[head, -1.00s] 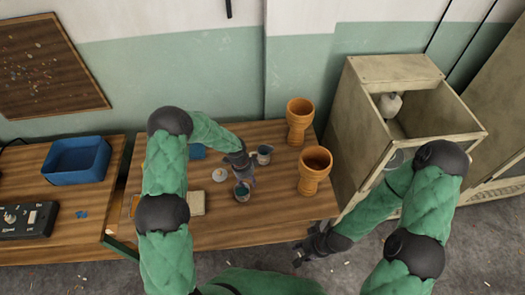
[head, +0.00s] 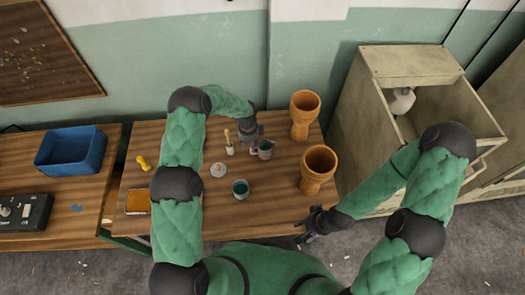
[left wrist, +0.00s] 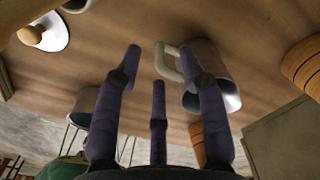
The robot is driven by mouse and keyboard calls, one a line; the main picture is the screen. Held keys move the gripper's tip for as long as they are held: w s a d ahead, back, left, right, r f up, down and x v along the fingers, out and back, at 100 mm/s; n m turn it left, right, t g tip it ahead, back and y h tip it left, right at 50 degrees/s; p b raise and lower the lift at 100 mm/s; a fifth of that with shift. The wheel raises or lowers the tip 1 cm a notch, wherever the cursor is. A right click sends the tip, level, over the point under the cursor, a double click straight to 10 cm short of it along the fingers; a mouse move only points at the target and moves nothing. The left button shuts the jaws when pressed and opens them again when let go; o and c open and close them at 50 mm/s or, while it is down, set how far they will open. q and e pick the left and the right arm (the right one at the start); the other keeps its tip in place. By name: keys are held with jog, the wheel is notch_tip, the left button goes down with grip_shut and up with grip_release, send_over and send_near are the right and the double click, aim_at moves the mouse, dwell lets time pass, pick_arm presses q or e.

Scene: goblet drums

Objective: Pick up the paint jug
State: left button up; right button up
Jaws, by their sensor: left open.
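The paint jug (head: 265,153), a small grey jug, stands on the wooden table among the pots. In the left wrist view the jug (left wrist: 217,77) shows its pale handle and part of its open mouth. My left gripper (head: 257,142) is open at the jug's left side. In the left wrist view its fingers (left wrist: 161,52) are spread, with the handle appearing between their tips and one finger overlapping the jug body. I cannot tell whether they touch. My right gripper (head: 308,225) hangs near the table's front right edge, away from the jug; its finger opening is unclear.
Two orange goblet drums (head: 319,168) (head: 304,114) stand right of the jug. A cup of teal paint (head: 240,188), a round white lid (head: 218,170) and a brush holder (head: 229,146) are nearby. An open wooden cabinet (head: 378,108) stands at the right. The front middle of the table is clear.

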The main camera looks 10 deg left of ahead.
aim_at(264, 155)
pick_arm(q)
jog(key=f, duration=0.4)
jog(key=shift+s+d+b, duration=0.2)
jog(key=shift+d+b, duration=0.15)
jog(key=shift+f, duration=0.55)
grip_shut()
